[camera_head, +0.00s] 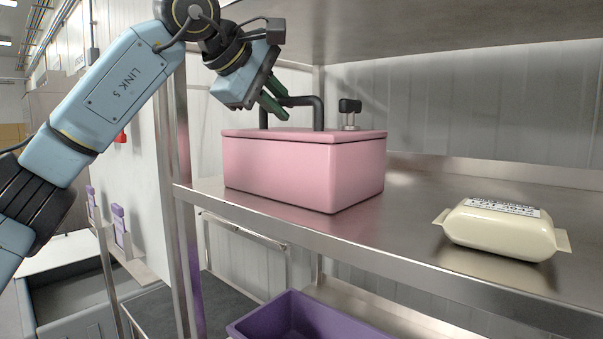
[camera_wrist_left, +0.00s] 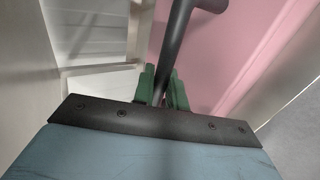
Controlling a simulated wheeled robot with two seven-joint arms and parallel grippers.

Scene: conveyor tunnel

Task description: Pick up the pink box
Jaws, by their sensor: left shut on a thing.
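The pink box (camera_head: 290,172) stands upright on the metal shelf, with a black bar handle (camera_head: 318,112) and a small black knob (camera_head: 350,106) on its lid. My left gripper (camera_head: 280,100) comes in from the upper left above the lid. Its green fingers are shut on the black handle near its left end. In the left wrist view the green fingers (camera_wrist_left: 162,88) close around the dark handle bar (camera_wrist_left: 178,40), with the pink lid (camera_wrist_left: 240,45) beyond. The box's underside appears to rest on the shelf. My right gripper is not in view.
A cream package (camera_head: 500,228) with a printed label lies on the shelf (camera_head: 400,215) to the right. A metal post (camera_head: 180,215) stands left of the box, and another shelf hangs overhead (camera_head: 440,25). A purple bin (camera_head: 300,315) sits below.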

